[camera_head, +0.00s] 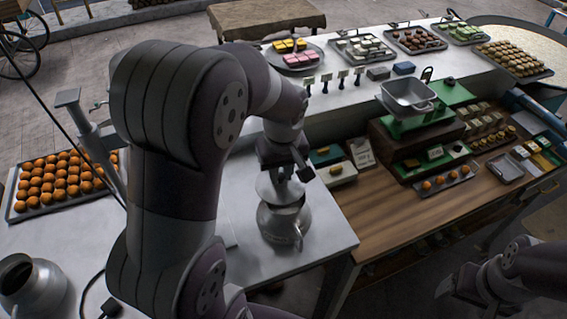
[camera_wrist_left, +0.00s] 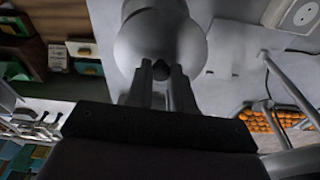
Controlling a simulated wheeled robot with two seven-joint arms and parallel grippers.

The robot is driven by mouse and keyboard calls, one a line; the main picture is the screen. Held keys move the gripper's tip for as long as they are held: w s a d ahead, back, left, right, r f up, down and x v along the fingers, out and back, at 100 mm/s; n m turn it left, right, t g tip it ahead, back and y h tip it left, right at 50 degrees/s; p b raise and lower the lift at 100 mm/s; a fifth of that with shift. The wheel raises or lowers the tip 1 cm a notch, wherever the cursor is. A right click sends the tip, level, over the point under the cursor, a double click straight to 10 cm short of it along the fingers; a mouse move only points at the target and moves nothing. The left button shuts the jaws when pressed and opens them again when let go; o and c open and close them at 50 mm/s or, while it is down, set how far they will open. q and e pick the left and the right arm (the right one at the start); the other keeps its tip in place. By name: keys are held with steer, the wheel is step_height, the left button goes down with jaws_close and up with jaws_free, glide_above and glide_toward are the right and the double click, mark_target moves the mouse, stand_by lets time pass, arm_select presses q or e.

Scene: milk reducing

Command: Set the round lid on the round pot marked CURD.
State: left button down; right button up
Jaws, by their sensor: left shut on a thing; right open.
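My left gripper (camera_head: 283,170) is shut on the knob of the round grey metal lid (camera_head: 279,190). The lid is over the mouth of a round metal pot (camera_head: 284,224) near the right end of the pale counter. I cannot tell whether lid and pot touch. No CURD marking is readable on this pot. In the left wrist view, my gripper fingers (camera_wrist_left: 161,90) close around the dark knob, with the lid (camera_wrist_left: 160,42) beyond them hiding most of the pot. My right gripper (camera_head: 455,284) is open and empty at the lower right, away from the counter.
Another open metal pot (camera_head: 32,284) stands at the lower left, beside a dark cable. A tray of orange balls (camera_head: 12,211) lies at the left. A scale with a metal pan (camera_head: 406,96) and sweets trays are to the right. Bare counter (camera_head: 335,236) lies right of the pot.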

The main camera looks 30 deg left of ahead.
mark_target(285, 184)
arm_select(q)
steer(key=shift+m, duration=0.3)
steer(key=w+f, duration=0.1)
steer(key=w+f+b, duration=0.1)
steer(key=w, duration=0.1)
steer(key=shift+w+a, duration=0.1)
steer(key=shift+w, duration=0.15)
steer(key=shift+f+b, duration=0.3)
steer(key=shift+f, duration=0.1)
steer(key=s+f+b, duration=0.2)
steer(key=shift+s+f+b, duration=0.1)
steer(key=shift+f+b, duration=0.15)
steer(key=shift+b, duration=0.1)
steer(key=shift+w+f+b, duration=0.4)
steer(key=shift+f+b, duration=0.05)
steer(key=shift+f, duration=0.3)
steer(key=shift+w+f, duration=0.15)
steer(key=shift+w, duration=0.1)
steer(key=shift+s+r, duration=0.2)
steer(key=shift+s, duration=0.15)
steer(key=shift+w+f, duration=0.2)
steer(key=shift+w, duration=0.15)
arm_select(e)
steer(key=f, duration=0.2)
steer(key=w+f, duration=0.2)
steer(key=f, duration=0.1)
steer(key=shift+f, duration=0.3)
arm_select(q)
steer(key=shift+s, duration=0.1)
